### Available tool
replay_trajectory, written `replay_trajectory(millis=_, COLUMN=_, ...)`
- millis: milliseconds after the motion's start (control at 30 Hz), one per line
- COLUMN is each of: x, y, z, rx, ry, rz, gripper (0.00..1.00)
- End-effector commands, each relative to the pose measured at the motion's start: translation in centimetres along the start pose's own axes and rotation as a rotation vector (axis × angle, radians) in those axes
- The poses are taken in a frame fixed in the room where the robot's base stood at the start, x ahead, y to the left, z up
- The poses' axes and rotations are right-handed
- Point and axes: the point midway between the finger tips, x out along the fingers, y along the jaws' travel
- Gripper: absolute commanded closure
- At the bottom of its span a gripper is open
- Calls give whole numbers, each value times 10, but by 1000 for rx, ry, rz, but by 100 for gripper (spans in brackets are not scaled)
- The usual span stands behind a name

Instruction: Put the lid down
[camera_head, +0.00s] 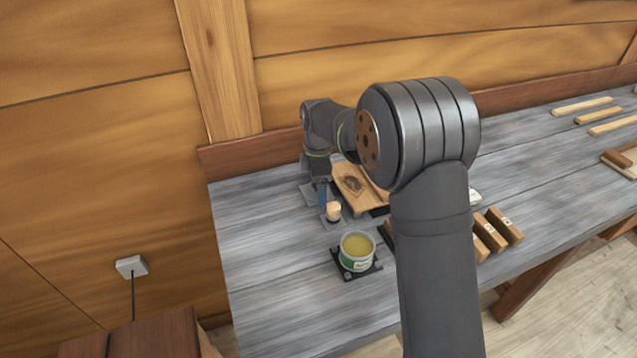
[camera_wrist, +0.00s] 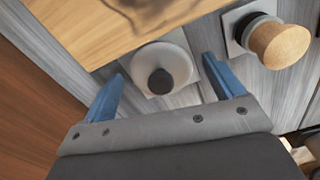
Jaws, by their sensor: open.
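The lid (camera_wrist: 177,53) shows in the wrist view as a pale round disc with a dark knob (camera_wrist: 161,82). It appears to lie flat on a light square pad (camera_wrist: 141,60). My gripper (camera_wrist: 163,69) is open, its blue fingers apart on either side of the lid, with a clear gap to the knob. In the head view my gripper (camera_head: 322,196) is low over the far left of the bench, and the lid is hidden there. An open tin (camera_head: 356,263) with a green and white label and yellowish contents stands on a dark square tray (camera_head: 342,272).
A wooden knob on a dark base (camera_head: 333,211) stands on a pad beside my gripper; it also shows in the wrist view (camera_wrist: 279,45). A wooden board (camera_head: 352,184) lies close behind. Several wooden blocks (camera_head: 492,234) are to the right. The bench's front left (camera_head: 280,320) is clear.

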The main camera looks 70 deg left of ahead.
Motion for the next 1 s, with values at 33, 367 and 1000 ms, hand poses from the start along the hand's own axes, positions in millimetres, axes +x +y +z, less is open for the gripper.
replay_trajectory(millis=33, x=0, y=0, z=0, rx=0, ry=0, rz=0, gripper=13)
replay_trajectory(millis=367, x=-46, y=1, z=0, rx=0, ry=1, rz=5, gripper=13)
replay_trajectory(millis=1000, x=-124, y=0, z=0, rx=0, ry=0, rz=0, gripper=13)
